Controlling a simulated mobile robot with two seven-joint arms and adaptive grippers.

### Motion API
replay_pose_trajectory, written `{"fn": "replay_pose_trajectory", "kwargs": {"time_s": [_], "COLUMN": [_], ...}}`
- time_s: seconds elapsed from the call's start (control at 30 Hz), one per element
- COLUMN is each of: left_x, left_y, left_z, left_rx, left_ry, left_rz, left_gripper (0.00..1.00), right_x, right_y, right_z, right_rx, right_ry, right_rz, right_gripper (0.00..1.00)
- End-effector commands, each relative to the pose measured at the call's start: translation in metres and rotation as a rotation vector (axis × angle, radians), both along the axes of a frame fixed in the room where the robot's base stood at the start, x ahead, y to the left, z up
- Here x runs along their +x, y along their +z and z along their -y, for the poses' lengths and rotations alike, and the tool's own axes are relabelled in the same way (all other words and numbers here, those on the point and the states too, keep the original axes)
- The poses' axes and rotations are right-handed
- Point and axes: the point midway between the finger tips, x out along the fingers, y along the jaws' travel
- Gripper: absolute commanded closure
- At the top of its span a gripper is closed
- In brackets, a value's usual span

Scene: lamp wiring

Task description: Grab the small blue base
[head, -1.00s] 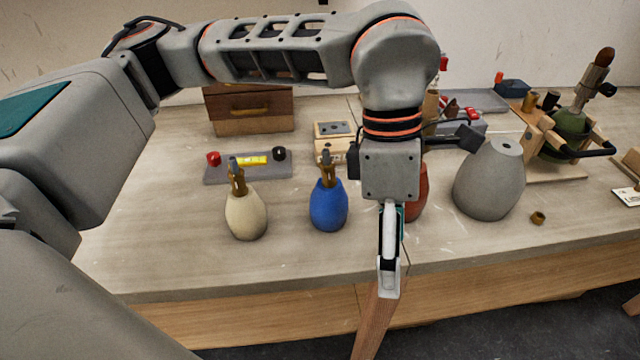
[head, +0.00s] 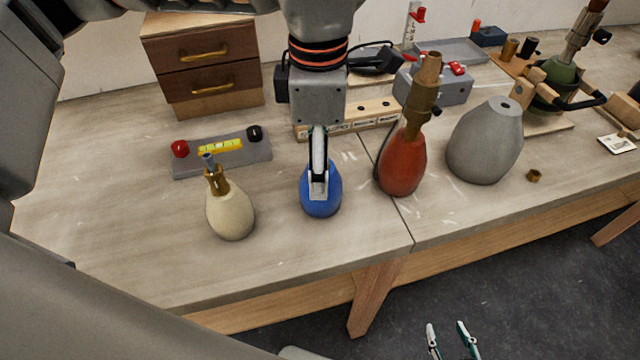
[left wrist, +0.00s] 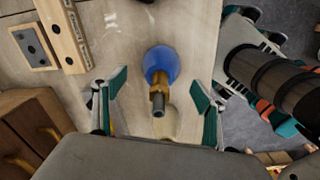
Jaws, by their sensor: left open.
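The small blue base (head: 321,205) stands upright on the table in the head view, partly hidden behind my left gripper (head: 318,190). The left wrist view also shows the blue base (left wrist: 161,62), with a brass socket (left wrist: 158,92) on its neck pointing toward the camera. The left gripper's teal-lined fingers (left wrist: 158,84) are spread wide on either side of the socket, with nothing held. The blue body lies beyond the fingertips. My right gripper (head: 450,335) is low at the bottom of the head view, off the table's front, with its fingers apart and empty.
A cream base (head: 230,215) stands left of the blue one. A red base (head: 402,168) and a large grey base (head: 485,145) stand to the right. A grey tester block (head: 222,160), a drawer box (head: 203,70) and a wooden strip (head: 365,118) lie behind.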

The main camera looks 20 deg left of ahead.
Motion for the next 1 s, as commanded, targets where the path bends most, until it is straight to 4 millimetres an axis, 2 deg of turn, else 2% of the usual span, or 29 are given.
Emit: {"fn": "replay_pose_trajectory", "kwargs": {"time_s": [0.3, 0.63, 0.87, 0.9, 1.0], "left_x": [0.0, 0.001, 0.001, 0.001, 0.001], "left_y": [-0.043, -0.049, -0.049, -0.048, -0.048], "left_z": [0.004, 0.004, 0.004, 0.004, 0.004], "left_rx": [0.001, 0.0, 0.0, -0.001, -0.001], "left_ry": [-0.001, 0.0, -0.001, 0.0, -0.001], "left_rz": [-0.004, -0.002, -0.002, -0.001, -0.001], "left_gripper": [0.29, 0.29, 0.89, 0.91, 0.92], "right_x": [-0.001, 0.0, 0.0, 0.0, 0.0], "right_y": [-0.001, 0.001, 0.001, 0.001, 0.001], "right_z": [0.0, -0.003, -0.003, -0.003, -0.003], "right_rx": [-0.001, 0.002, 0.004, 0.004, 0.004], "right_ry": [0.0, 0.004, 0.002, 0.002, 0.002], "right_rz": [-0.001, 0.003, 0.003, 0.003, 0.003], "right_gripper": [0.6, 0.6, 0.6, 0.6, 0.6]}}
